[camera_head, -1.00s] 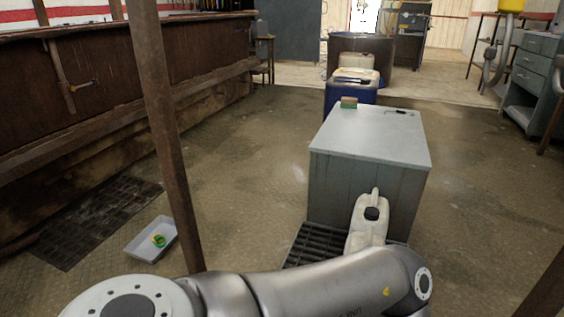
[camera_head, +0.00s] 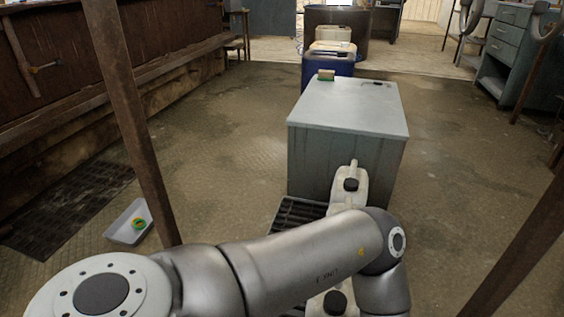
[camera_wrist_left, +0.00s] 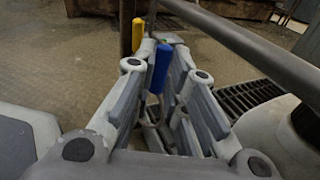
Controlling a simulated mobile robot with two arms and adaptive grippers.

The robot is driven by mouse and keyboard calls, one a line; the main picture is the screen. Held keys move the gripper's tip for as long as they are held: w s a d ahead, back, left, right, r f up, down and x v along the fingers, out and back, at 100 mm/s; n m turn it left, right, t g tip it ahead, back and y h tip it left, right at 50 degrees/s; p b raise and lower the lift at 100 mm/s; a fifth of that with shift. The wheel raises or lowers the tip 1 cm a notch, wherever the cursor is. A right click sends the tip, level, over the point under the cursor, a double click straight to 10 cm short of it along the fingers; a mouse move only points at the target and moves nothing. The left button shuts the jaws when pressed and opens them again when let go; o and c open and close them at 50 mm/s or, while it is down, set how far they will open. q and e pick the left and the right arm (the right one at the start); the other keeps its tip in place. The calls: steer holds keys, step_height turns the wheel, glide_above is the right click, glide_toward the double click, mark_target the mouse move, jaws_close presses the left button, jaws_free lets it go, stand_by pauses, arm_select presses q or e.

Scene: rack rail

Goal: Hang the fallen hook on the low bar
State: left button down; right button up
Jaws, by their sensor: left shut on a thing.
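In the left wrist view my left gripper (camera_wrist_left: 162,52) is shut on a slim blue piece (camera_wrist_left: 160,72), which stands upright between its fingers. A yellow upright piece (camera_wrist_left: 138,36) shows just beyond the fingertips, in front of a rusty post. Whether it belongs to the hook I cannot tell. A dark grey bar (camera_wrist_left: 245,45) slants across the upper right, apart from the blue piece in the picture. In the head view only my left arm shows. My right gripper is not in view.
Rusty posts (camera_head: 130,120) (camera_head: 525,245) stand left and right. A grey cabinet (camera_head: 345,110) stands ahead, with a white canister (camera_head: 347,190) and dark floor grate (camera_head: 297,213) before it. A grey tray (camera_head: 118,226) lies at left. Open floor lies left of the cabinet.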

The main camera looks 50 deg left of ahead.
arm_select(q)
steer(key=c, duration=1.4)
jaws_free()
